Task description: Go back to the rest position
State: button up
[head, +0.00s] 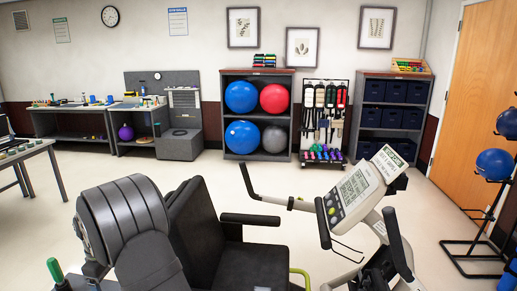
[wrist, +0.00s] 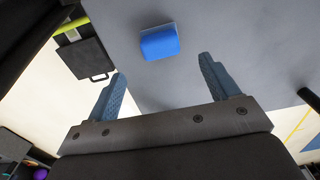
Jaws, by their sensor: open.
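My gripper (wrist: 162,72) shows in the wrist view with its two blue ridged fingers wide apart and nothing between them. A small blue block (wrist: 160,42) is beyond the fingertips on a grey surface (wrist: 240,30), apart from both fingers. In the head view the recumbent stepper shows its black seat (head: 192,225) and its console (head: 352,192) with handlebars. My gripper cannot be made out in the head view; a dark grey rounded arm part of mine fills the lower left there.
In the wrist view a black flat item with a handle (wrist: 86,58) lies upper left by a yellow-green bar (wrist: 72,25). In the head view a ball shelf (head: 258,146), a weight rack (head: 322,122) and a bin shelf (head: 392,118) stand along the back wall. Open floor (head: 110,170) lies before them.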

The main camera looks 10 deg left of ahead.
notch_tip(320, 180, down, 9)
notch_tip(320, 180, up, 4)
jog(key=shift+f, duration=0.2)
jog(key=w+d+r, duration=0.4)
jog(key=d+r, duration=0.3)
jog(key=d, duration=0.4)
jog(key=w+d+f, duration=0.4)
jog(key=d, duration=0.5)
jog(key=w+d+f, duration=0.5)
jog(key=d, duration=0.4)
jog(key=w+d+f, duration=0.4)
jog(key=d, duration=0.5)
jog(key=shift+w+d+f, duration=0.15)
jog(key=shift+w+d, duration=0.15)
jog(key=shift+w, duration=0.1)
